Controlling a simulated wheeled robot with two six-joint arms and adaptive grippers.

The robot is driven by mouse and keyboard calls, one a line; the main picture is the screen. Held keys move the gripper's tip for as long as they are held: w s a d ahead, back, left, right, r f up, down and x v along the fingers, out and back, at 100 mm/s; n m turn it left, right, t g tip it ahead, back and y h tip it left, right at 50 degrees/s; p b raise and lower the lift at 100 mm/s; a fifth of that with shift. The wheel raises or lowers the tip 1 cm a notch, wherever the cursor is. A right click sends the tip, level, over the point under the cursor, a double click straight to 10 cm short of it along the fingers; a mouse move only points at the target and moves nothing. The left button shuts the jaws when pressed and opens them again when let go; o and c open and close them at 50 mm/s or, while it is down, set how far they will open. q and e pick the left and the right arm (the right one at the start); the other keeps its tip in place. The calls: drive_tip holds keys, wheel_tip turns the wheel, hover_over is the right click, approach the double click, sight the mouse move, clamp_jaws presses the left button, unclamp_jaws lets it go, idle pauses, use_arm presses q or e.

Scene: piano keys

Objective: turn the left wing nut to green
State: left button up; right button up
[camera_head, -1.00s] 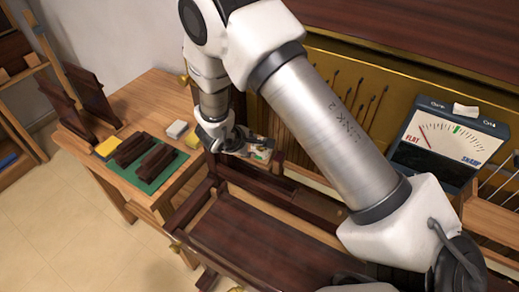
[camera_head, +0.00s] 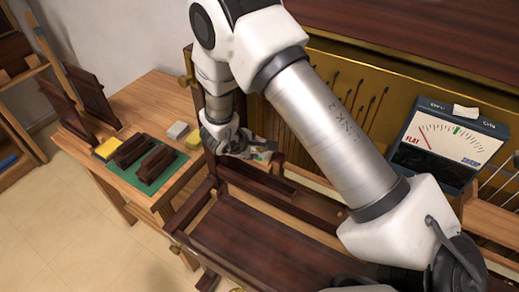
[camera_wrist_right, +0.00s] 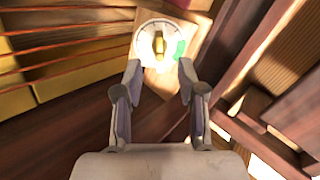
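The wing nut (camera_wrist_right: 160,46) is a small brass piece, upright in the right wrist view, at the middle of a pale round dial (camera_wrist_right: 145,42) with a green patch on its right side. My right gripper (camera_wrist_right: 160,70) is open, its fingertips just below and on either side of the dial; I cannot tell whether they touch it. In the head view my right gripper (camera_head: 238,147) is at the piano's left end and hides most of the dial. My left gripper is not in view. The tuning meter (camera_head: 448,143) has its red needle toward FLAT.
A wooden side table (camera_head: 163,97) at the left holds a green mat (camera_head: 130,181) with dark wooden blocks, plus yellow and grey pieces. Wooden piano framing (camera_wrist_right: 270,105) stands close to the right of the gripper. Strings (camera_wrist_right: 65,70) run on its left.

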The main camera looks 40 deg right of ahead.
sight(258, 149)
drive_tip(key=shift+w+d+f, duration=0.1)
drive_tip(key=shift+d+f, duration=0.15)
drive_tip(key=shift+f, duration=0.05)
drive_tip(key=shift+d+f, duration=0.15)
drive_tip(key=shift+f, duration=0.05)
drive_tip(key=shift+x, duration=2.1)
drive_tip(key=shift+a+r+p, duration=0.35)
drive_tip(key=shift+r+p, duration=0.15)
drive_tip(key=shift+p, duration=0.55)
clamp_jaws()
